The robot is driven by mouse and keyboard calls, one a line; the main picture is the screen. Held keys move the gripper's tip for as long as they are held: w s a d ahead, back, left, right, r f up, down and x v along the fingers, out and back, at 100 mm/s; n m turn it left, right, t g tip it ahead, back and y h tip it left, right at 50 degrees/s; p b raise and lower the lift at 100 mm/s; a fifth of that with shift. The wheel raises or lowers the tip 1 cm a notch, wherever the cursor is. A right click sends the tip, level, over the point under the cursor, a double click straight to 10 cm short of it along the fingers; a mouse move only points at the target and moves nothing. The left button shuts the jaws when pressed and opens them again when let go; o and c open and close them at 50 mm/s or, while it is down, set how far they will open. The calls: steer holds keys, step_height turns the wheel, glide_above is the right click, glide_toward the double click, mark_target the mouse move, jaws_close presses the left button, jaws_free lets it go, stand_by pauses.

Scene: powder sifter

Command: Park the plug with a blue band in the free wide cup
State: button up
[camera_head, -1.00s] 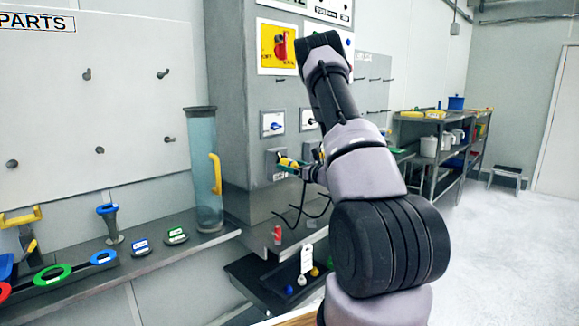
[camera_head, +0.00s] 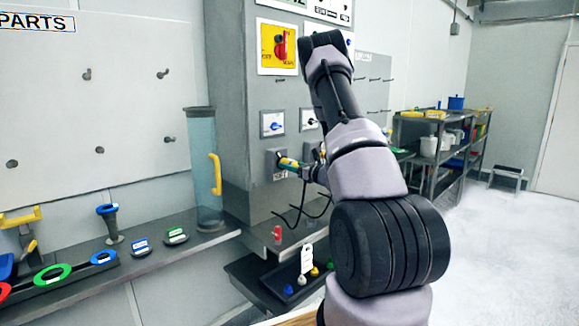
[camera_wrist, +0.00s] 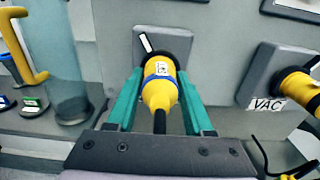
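The yellow plug with a blue band (camera_wrist: 160,86) sits in a socket on the grey cabinet, its cable end toward me. It also shows in the head view (camera_head: 289,163). My gripper (camera_wrist: 160,78) has its green fingers on both sides of the plug. They look apart, with narrow gaps beside the plug; contact at the tips is hard to tell. In the head view my gripper (camera_head: 298,167) is at the cabinet face, partly hidden by my arm. I cannot clearly pick out the free wide cup.
A second yellow plug (camera_wrist: 300,88) is in the socket labelled VAC, right of my gripper. A low dark tray (camera_head: 262,293) holds small coloured pieces. A clear cylinder with a yellow handle (camera_head: 215,174) stands left of the cabinet. A shelf holds coloured rings (camera_head: 53,274).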

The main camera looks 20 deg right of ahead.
jaws_close()
steer(key=v, duration=0.6)
stand_by(0.9)
